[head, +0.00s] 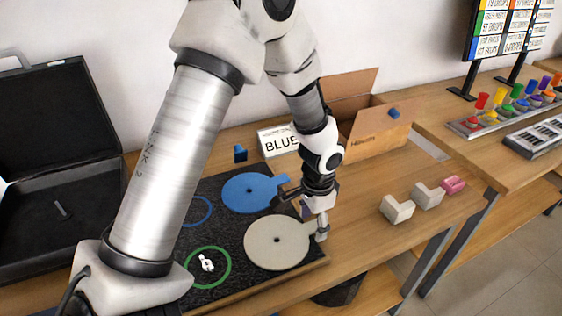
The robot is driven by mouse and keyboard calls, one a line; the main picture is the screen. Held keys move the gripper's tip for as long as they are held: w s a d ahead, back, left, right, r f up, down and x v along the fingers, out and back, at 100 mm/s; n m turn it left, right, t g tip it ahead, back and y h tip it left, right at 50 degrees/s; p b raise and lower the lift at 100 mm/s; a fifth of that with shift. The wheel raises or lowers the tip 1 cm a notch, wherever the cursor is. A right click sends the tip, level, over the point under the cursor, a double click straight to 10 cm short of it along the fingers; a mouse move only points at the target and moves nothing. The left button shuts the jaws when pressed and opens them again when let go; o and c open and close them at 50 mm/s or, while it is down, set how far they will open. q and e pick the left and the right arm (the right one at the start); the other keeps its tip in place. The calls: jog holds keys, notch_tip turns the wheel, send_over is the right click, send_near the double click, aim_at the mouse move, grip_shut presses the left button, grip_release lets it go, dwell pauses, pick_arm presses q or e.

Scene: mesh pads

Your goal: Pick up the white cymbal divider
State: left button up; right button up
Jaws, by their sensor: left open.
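The white cymbal divider (262,252) is a flat off-white disc with a small center hole. It lies on the dark mesh mat at the front right. My left gripper (301,214) is open, over the mat's right side. One finger reaches toward the blue disc and the other is at the right edge of the white disc. I cannot tell whether it touches the disc. My right gripper is not in view.
A blue disc (246,192) lies behind the white one. A green ring (190,258) with a small white piece (206,262) is to the left. An open black case (50,215), a cardboard box (378,135), a BLUE sign (281,141) and light blocks (397,208) stand around the mat.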

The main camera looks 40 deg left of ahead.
pick_arm(q)
jog(key=shift+f, duration=0.1)
jog(key=shift+s, duration=0.15)
jog(key=c, duration=1.2)
jog(key=shift+c, duration=0.2)
